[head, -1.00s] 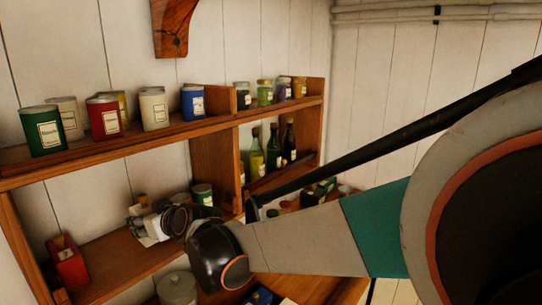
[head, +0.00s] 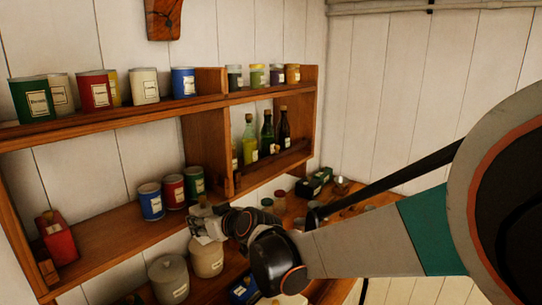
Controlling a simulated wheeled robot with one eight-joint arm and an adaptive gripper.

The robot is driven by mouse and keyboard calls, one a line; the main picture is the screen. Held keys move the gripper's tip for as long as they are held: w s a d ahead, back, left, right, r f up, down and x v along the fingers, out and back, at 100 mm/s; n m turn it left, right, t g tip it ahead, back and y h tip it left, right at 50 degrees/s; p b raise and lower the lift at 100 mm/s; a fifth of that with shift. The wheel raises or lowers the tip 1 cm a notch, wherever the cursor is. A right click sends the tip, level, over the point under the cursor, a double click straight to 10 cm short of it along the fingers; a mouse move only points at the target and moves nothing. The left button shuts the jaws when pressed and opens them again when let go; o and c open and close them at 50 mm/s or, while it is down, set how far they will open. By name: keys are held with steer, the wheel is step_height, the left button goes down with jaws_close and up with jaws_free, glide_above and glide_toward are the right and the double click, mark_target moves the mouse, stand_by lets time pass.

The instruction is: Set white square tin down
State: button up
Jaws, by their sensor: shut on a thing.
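My gripper (head: 218,223) is shut on the white square tin (head: 204,238). The tin is small in the head view and partly hidden by my gripper. It is in front of the lower shelf (head: 110,244), just right of and below the green can (head: 195,183), and in the picture right above a beige crock (head: 206,258). I cannot tell whether the tin touches any surface.
A blue can (head: 151,203) and a red can (head: 174,193) stand beside the green one. A red square tin (head: 58,242) stands at the shelf's left end. The shelf is bare between it and the blue can. A grey crock (head: 168,279) stands below.

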steer(key=s+d+f+m+t+h+b, duration=0.1)
steer(key=d+f+b, duration=0.4)
steer(key=d+f, duration=0.3)
steer(key=s+d+f+m+t+h+b, duration=0.1)
steer(key=d+f+b, duration=0.5)
steer(key=d, duration=1.1)
steer(key=s+d+f+m+t+h+b, duration=0.1)
steer(key=d+f+m+h+b, duration=0.2)
steer(key=d+f+b, duration=0.3)
steer(key=d+f, duration=0.4)
steer(key=d, duration=0.2)
steer(key=shift+s+d+f, duration=0.15)
steer(key=shift+d+f, duration=0.2)
steer(key=shift+d, duration=0.05)
steer(key=shift+s, duration=0.1)
